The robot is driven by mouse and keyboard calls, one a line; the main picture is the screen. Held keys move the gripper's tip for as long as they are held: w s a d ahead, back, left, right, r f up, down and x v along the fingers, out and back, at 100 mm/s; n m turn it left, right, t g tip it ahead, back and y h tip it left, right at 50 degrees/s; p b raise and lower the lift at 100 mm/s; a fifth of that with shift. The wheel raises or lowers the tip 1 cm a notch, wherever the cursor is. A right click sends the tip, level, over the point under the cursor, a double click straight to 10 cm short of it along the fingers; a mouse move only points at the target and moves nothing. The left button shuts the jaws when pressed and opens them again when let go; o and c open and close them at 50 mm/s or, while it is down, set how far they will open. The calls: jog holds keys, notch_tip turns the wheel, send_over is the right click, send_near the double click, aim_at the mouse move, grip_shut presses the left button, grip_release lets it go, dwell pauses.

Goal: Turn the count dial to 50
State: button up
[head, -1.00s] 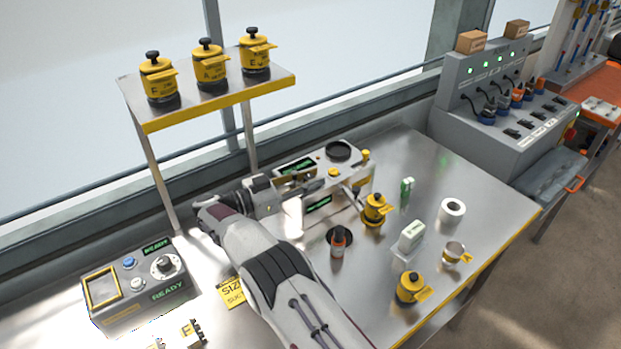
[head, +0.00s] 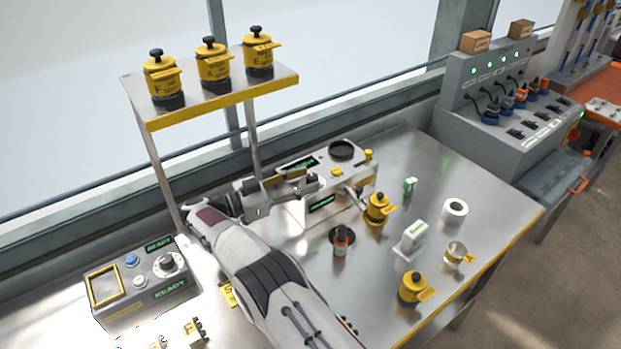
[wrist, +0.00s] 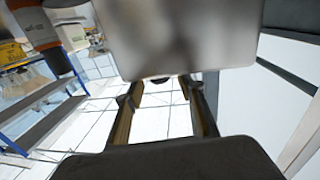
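The control box (head: 140,305) at the left front has a round dial (head: 167,263) with a light pointer, two buttons and green READY displays. The white machine (head: 325,207) at the back of the bench has green displays and a yellow knob (head: 336,172) on top. I cannot read which dial is the count dial or its setting. My gripper (head: 312,184) is at the left part of the machine, close to its top. In the wrist view its two fingers (wrist: 164,112) are apart with nothing seen between them. A pale, blurred surface (wrist: 180,35) fills the top there.
A shelf (head: 215,100) with three yellow jars stands at the back left. A bottle (head: 341,242), yellow jars (head: 412,287), a white block (head: 414,235), a cup (head: 456,253) and a tape roll (head: 454,211) stand on the bench. My arm crosses the middle front.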

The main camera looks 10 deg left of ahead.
aim_at(307, 180)
jog(key=shift+v, duration=2.1)
